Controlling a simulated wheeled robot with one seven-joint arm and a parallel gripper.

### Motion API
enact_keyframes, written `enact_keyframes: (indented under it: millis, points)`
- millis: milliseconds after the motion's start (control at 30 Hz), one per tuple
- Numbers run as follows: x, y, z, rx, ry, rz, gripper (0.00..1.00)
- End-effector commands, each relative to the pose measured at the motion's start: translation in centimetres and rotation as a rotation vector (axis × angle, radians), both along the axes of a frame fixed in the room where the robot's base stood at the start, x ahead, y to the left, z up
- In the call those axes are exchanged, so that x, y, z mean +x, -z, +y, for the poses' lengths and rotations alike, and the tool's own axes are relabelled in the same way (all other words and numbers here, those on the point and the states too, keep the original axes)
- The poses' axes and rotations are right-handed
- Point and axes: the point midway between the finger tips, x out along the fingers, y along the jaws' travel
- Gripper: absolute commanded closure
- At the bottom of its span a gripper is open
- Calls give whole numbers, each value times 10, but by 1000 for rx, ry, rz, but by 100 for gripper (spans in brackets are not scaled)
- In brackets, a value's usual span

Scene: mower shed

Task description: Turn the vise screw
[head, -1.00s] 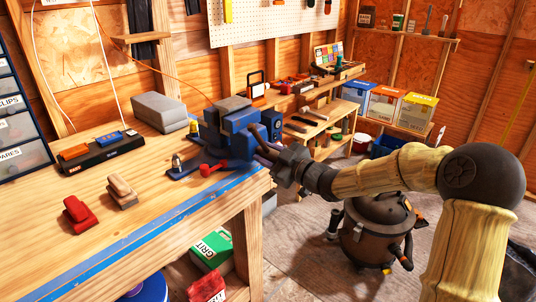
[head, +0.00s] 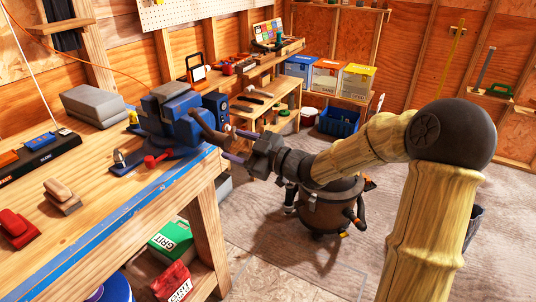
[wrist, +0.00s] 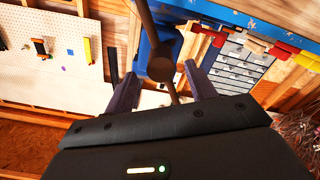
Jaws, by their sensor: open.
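The blue vise (head: 178,118) stands at the front corner of the workbench. Its brown screw handle (head: 207,126) slants down to the right on the side facing my gripper. My gripper (head: 233,144) is open and empty, just to the right of the handle. In the wrist view the handle (wrist: 153,33) with its round hub runs down the middle, and its lower part lies in the gap between my two fingers (wrist: 163,90), touching neither as far as I can tell. The vise (wrist: 150,55) shows behind it there. How deep the bar sits is unclear.
The workbench (head: 120,215) has a blue front edge, with a red-knobbed tool (head: 157,160) by the vise. A brown drum-shaped machine (head: 328,205) stands on the floor behind my arm. The floor (head: 300,270) in front is clear.

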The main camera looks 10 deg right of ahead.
Motion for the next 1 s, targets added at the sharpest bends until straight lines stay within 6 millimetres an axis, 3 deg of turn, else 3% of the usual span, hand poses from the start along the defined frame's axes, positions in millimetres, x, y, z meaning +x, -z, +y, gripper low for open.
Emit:
enact_keyframes:
  millis: [200, 433, 1000]
  points:
    - [-27, -1, -37, -2, 4, 1, 44]
    - [-50, 0, -65, 0, 1, 0, 44]
    - [-57, 0, -67, 12, -10, 14, 44]
